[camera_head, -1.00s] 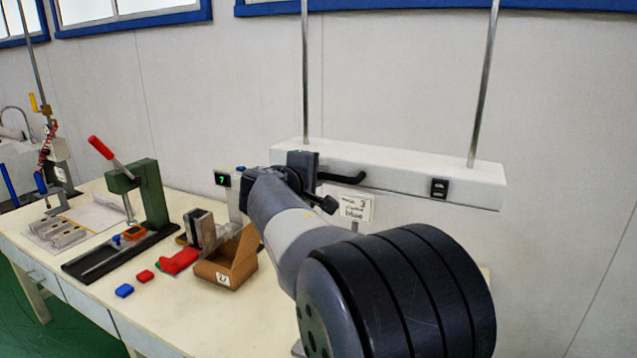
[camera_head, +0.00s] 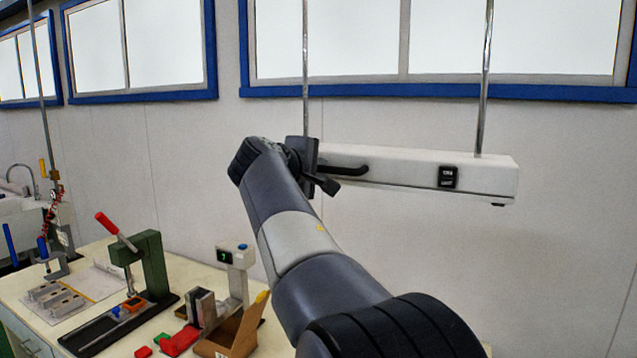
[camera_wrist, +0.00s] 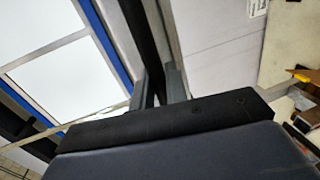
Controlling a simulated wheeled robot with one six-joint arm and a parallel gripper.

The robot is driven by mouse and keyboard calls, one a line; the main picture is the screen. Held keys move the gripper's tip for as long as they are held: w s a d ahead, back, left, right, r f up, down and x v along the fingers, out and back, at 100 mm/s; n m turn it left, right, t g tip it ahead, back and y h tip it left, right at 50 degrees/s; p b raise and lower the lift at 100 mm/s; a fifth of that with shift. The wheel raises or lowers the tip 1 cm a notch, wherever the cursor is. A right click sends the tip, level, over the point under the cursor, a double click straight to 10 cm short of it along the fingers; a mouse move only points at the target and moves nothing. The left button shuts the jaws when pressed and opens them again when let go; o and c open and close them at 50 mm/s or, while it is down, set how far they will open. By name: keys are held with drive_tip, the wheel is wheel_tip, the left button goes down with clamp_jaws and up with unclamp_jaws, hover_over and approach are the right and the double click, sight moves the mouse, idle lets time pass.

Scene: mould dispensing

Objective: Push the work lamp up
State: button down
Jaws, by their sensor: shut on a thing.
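The work lamp (camera_head: 420,182) is a long white bar hanging level on two thin metal rods in front of the wall in the head view. It has a black switch (camera_head: 447,177) near its right end and a black bar handle (camera_head: 350,170) on its front left. My gripper (camera_head: 316,170) is at the handle's left part and shut on it. In the wrist view, the two grey fingers (camera_wrist: 160,86) stand on either side of the dark handle. My arm hides the lamp's left end.
The bench below holds a green press with a red lever (camera_head: 145,260), a small display stand (camera_head: 236,265), a cardboard box (camera_head: 236,328) and red pieces. Blue-framed windows (camera_head: 330,45) line the wall above. The wall right of the lamp is clear.

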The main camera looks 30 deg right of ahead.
drive_tip(key=shift+s+r, duration=0.1)
drive_tip(key=shift+r, duration=0.4)
drive_tip(key=c, duration=1.5)
unclamp_jaws()
drive_tip(key=shift+f, duration=0.1)
drive_tip(key=shift+f, duration=0.1)
drive_tip(key=shift+a, duration=0.15)
drive_tip(key=b+v, duration=0.3)
drive_tip(key=v, duration=0.7)
drive_tip(key=shift+s+a, duration=0.2)
